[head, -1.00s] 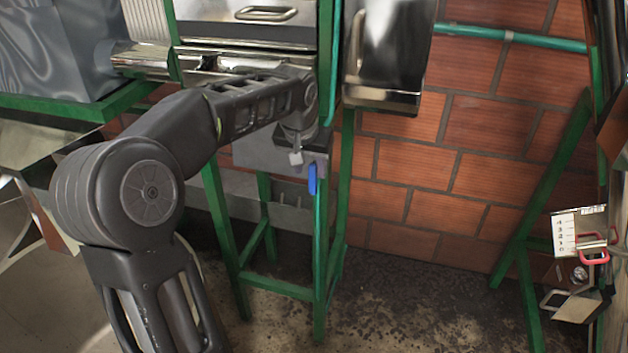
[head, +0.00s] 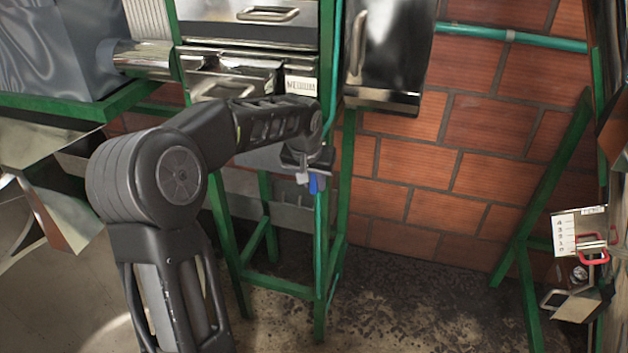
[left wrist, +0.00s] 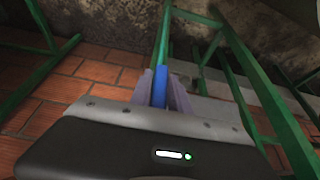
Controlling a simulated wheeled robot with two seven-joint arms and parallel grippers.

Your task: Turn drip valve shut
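The drip valve's blue handle (head: 314,184) hangs down in front of the green pipe and legs of the stand in the head view. In the left wrist view the blue handle (left wrist: 159,88) stands between my two pale fingers. My left gripper (head: 312,181) is at the handle, with its fingers close on both sides and seemingly closed on it. The left gripper (left wrist: 163,90) shows little or no gap to the handle. The valve body is hidden behind my gripper. My right gripper is not in view.
A green stand (head: 275,288) with upright legs surrounds the valve area. A shiny metal box (head: 388,55) hangs to the upper right. A brick wall (head: 425,190) stands behind. A control panel with a red handle (head: 592,256) is at the far right. The floor in front is clear.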

